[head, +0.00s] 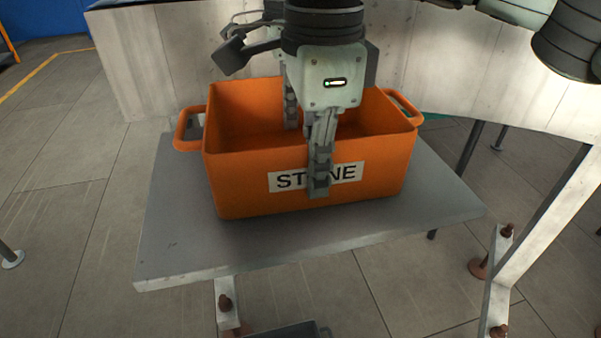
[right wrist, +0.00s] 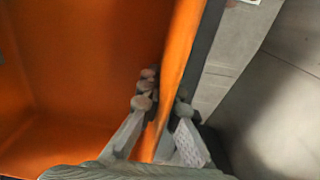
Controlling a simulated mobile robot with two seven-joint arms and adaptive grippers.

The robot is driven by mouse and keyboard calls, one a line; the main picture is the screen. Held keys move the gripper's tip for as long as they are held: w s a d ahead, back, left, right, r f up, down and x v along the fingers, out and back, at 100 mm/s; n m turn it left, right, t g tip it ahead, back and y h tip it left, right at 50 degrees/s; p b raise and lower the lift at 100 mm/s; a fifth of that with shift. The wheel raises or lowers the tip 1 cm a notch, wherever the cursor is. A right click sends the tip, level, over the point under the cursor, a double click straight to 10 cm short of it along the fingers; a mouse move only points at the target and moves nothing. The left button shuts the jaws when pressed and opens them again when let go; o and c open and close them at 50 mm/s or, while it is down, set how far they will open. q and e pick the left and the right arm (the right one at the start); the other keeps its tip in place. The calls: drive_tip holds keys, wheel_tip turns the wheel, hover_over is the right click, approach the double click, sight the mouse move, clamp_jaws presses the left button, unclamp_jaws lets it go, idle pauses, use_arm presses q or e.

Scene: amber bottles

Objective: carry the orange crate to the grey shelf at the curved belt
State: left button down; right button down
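The orange crate (head: 235,185) is upright over the grey shelf (head: 185,245), beside the curved belt (head: 440,65). Its printed label faces the head view; whether its bottom touches the shelf is unclear. The visible crate interior looks empty.
The belt's pale side panel stands close behind the shelf. Pale metal legs with rusty bolts (head: 502,262) stand at the lower right. Bare tiled floor (head: 60,200) lies to the left, with a yellow line (head: 30,75) farther back.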

use_arm(q)
drive_tip(key=c, duration=2.1)
unclamp_jaws()
use_arm(e)
drive_tip(key=c, duration=2.1)
unclamp_jaws()
use_arm(q)
drive_tip(key=o, duration=0.4)
use_arm(e)
drive_tip(key=o, duration=0.4)
use_arm(q)
wheel_tip(320, 180, up, 11)
drive_tip(key=shift+f, duration=0.1)
drive_tip(key=shift+r, duration=0.55)
use_arm(e)
drive_tip(key=shift+r, duration=0.15)
wheel_tip(320, 180, up, 12)
drive_tip(key=shift+f, duration=0.15)
